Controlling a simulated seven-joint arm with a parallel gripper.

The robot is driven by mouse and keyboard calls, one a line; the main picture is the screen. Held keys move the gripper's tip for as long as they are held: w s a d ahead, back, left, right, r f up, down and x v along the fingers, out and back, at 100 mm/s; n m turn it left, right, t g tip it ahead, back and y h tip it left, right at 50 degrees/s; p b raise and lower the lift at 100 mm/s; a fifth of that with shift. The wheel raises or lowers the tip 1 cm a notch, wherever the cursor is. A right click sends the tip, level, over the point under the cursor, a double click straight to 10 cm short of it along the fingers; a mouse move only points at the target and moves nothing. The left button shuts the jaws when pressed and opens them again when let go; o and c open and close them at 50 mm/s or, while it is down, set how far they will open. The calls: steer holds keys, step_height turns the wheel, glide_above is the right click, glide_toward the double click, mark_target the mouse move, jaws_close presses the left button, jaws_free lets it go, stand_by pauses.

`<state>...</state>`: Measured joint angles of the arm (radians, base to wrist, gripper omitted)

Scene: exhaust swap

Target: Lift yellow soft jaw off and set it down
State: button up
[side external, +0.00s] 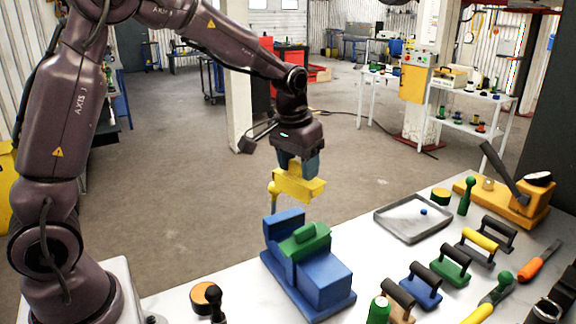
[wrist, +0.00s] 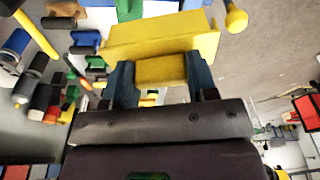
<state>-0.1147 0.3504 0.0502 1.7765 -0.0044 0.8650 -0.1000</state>
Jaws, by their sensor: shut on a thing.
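The yellow soft jaw (side external: 310,188) is a stepped yellow block held in the air above the blue vise (side external: 322,283). My gripper (side external: 297,166) points down and is shut on the jaw's narrower part. In the wrist view, the fingers of my gripper (wrist: 160,76) sit on both sides of the yellow soft jaw (wrist: 165,36). The vise stands on the white bench with a green block (side external: 303,240) on it. The yellow jaw appears clear of the vise.
A yellow round-headed rod (side external: 273,190) stands behind the vise; its base is hidden. A grey tray (side external: 398,226) with a small blue item lies to the right.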

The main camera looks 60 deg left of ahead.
steer(key=d+r+m+h, duration=0.1)
steer(key=d+r+m, duration=0.5)
steer(key=d, duration=0.1)
steer(key=s+a+f+n+g+y, duration=0.1)
steer(key=s+a+f+n, duration=0.1)
steer(key=s+f+n, duration=0.4)
steer(key=s+a+f+n+y, duration=0.1)
steer(key=s+a+f+n, duration=0.2)
steer(key=f+n, duration=1)
steer(key=shift+s+a+f+n+g, duration=0.15)
steer(key=shift+s+f+n+g, duration=0.25)
steer(key=shift+s+n, duration=0.8)
steer(key=shift+s+m, duration=0.2)
steer(key=shift+m, duration=0.1)
steer(key=shift+f, duration=2.75)
steer(key=shift+f, duration=1.15)
steer(key=o, duration=1)
